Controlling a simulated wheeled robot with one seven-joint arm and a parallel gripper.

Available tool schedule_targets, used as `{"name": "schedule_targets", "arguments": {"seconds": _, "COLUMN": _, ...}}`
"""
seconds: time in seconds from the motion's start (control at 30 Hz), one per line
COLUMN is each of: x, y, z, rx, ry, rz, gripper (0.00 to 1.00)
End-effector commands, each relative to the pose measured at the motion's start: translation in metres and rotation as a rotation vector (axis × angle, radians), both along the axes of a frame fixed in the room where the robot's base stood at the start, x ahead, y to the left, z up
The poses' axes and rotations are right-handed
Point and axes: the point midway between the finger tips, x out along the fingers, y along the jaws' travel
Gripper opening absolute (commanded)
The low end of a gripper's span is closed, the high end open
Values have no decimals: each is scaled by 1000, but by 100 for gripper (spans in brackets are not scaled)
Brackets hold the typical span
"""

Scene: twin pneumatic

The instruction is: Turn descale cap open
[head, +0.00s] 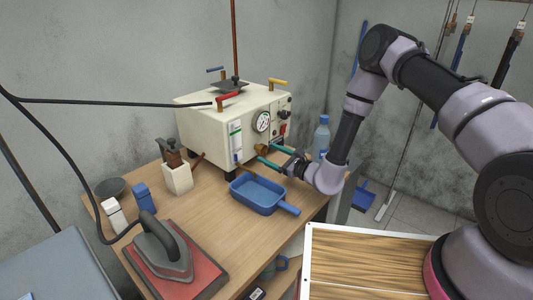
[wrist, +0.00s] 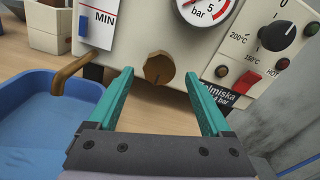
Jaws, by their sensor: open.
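The descale cap is most likely the round brass knob (wrist: 159,69) low on the front of the cream boiler (head: 205,122). In the wrist view it shows between my fingertips, with a dark mark on its face. In the head view a small brass spot (head: 261,148) shows by my fingers. My gripper (wrist: 160,78) has two green fingers, spread apart on the left and right of the cap. I see a gap on both sides, and the gripper holds nothing. How far the tips reach along the cap is hard to tell.
A brass spout (wrist: 72,66) is left of the cap, by a blue tray (head: 258,193) on the table. The boiler panel has a pressure gauge (head: 262,121), a black dial (wrist: 276,36) and a red switch (wrist: 246,80). A blue bottle (head: 321,137) stands behind my wrist.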

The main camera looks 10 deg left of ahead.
Motion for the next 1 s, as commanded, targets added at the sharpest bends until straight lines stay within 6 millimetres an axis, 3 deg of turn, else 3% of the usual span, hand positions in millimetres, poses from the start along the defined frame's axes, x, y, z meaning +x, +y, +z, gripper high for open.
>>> {"name": "schedule_targets", "arguments": {"seconds": 0.2, "x": -23, "y": -41, "z": -1, "rx": -1, "ry": 5, "rz": -3, "gripper": 83}}
{"name": "schedule_targets", "arguments": {"seconds": 0.43, "x": -39, "y": -68, "z": -1, "rx": -1, "ry": 2, "rz": -1, "gripper": 83}}
{"name": "schedule_targets", "arguments": {"seconds": 0.87, "x": -43, "y": -73, "z": 1, "rx": 0, "ry": -1, "rz": 2, "gripper": 83}}
{"name": "schedule_targets", "arguments": {"seconds": 1.0, "x": -41, "y": -70, "z": 25, "rx": 11, "ry": -34, "rz": 53, "gripper": 83}}
